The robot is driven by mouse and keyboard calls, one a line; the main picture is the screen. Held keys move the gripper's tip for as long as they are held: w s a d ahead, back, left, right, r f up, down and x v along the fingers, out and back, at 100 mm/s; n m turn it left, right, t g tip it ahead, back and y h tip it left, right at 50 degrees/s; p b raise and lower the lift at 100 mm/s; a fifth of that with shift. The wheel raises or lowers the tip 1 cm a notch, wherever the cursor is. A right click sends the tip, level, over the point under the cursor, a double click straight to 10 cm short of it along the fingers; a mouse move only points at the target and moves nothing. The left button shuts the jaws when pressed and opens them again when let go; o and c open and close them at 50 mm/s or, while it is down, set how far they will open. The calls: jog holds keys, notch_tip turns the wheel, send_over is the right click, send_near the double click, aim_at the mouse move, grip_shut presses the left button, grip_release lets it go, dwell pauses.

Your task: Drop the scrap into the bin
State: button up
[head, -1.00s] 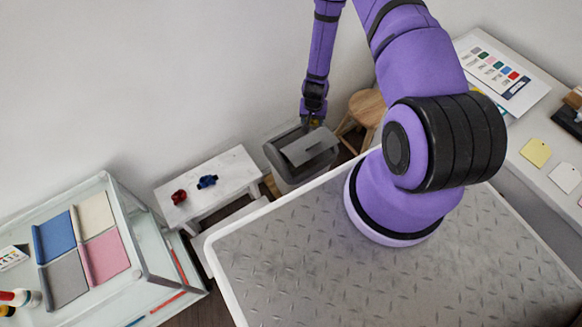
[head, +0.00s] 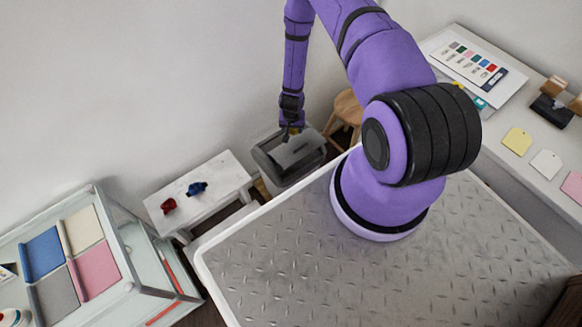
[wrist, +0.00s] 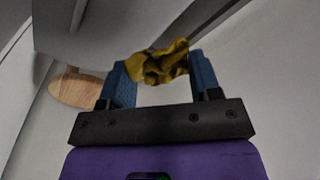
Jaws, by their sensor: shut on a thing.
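My gripper (wrist: 161,78) is shut on a crumpled dark-yellow scrap (wrist: 158,63), which is pinched between its two blue fingertips in the wrist view. In the head view, my gripper (head: 291,132) points down at the bin's top, by its back edge. The grey bin (head: 276,174) stands on the floor against the wall, with a lighter grey flap (head: 297,152) across its top. The scrap is mostly hidden behind the gripper in the head view. I cannot tell whether it touches the bin.
A wooden stool (head: 348,107) stands right of the bin. A white bench (head: 222,178) with red and blue items stands to its left. A glass-topped cabinet (head: 113,277) with fabric pieces is at the lower left, and a white counter (head: 500,110) is at the right.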

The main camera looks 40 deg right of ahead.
jog(key=o, duration=1)
jog(key=shift+c, duration=0.2)
jog(key=shift+r, duration=0.15)
notch_tip(320, 180, up, 10)
jog(key=s, duration=0.1)
jog(key=shift+a+r, duration=0.25)
jog(key=shift+a, duration=0.15)
